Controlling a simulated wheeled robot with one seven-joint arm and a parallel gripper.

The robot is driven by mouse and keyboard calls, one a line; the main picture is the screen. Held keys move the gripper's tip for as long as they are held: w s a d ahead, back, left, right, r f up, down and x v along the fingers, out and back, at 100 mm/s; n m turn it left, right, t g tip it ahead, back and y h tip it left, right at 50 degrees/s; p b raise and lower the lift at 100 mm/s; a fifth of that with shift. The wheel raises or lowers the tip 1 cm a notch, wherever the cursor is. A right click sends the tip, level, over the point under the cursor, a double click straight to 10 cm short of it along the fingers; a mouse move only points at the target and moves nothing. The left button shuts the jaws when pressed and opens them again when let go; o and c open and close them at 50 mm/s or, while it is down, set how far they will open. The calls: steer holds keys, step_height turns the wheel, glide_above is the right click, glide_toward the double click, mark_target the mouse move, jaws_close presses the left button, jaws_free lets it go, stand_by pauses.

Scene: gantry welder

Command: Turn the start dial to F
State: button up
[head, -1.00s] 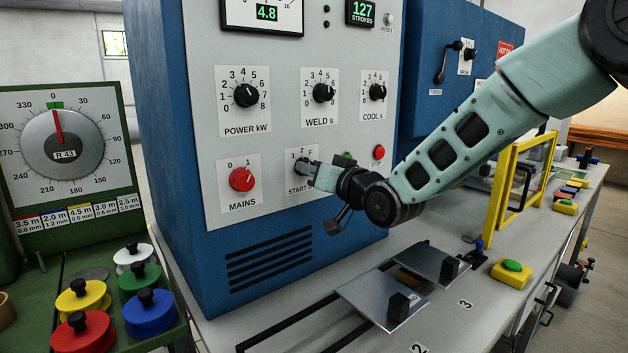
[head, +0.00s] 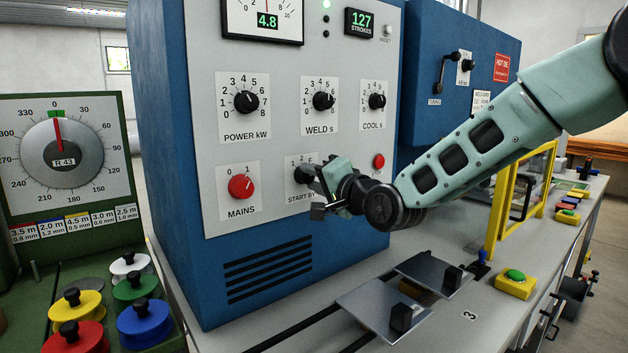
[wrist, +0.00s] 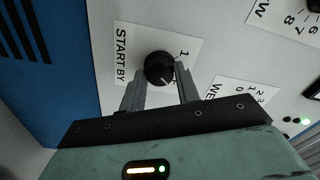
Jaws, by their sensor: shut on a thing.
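The start dial (head: 302,175) is a black knob on a white plate marked 1, 2 and F, with "START BY" below, low on the grey panel. In the wrist view the dial (wrist: 159,66) sits between the two grey fingers of my gripper (wrist: 158,82), which is shut on it. A faint pale mark on the knob seems to point to the lower right there, but a finger covers part of the scale, so I cannot read the setting surely. In the head view my gripper (head: 318,183) is tilted and hides the dial's right side.
The red mains knob (head: 241,186) is left of the dial, and a red stop button (head: 379,161) is to the right. The weld knob (head: 323,101) is above. Metal plates with black blocks (head: 384,312) lie on the bench below.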

steer(key=shift+m, duration=0.3)
steer(key=o, duration=1)
steer(key=b+v, duration=0.1)
steer(key=v, duration=1.6)
steer(key=shift+s+d, duration=0.15)
steer(key=shift+d, duration=0.05)
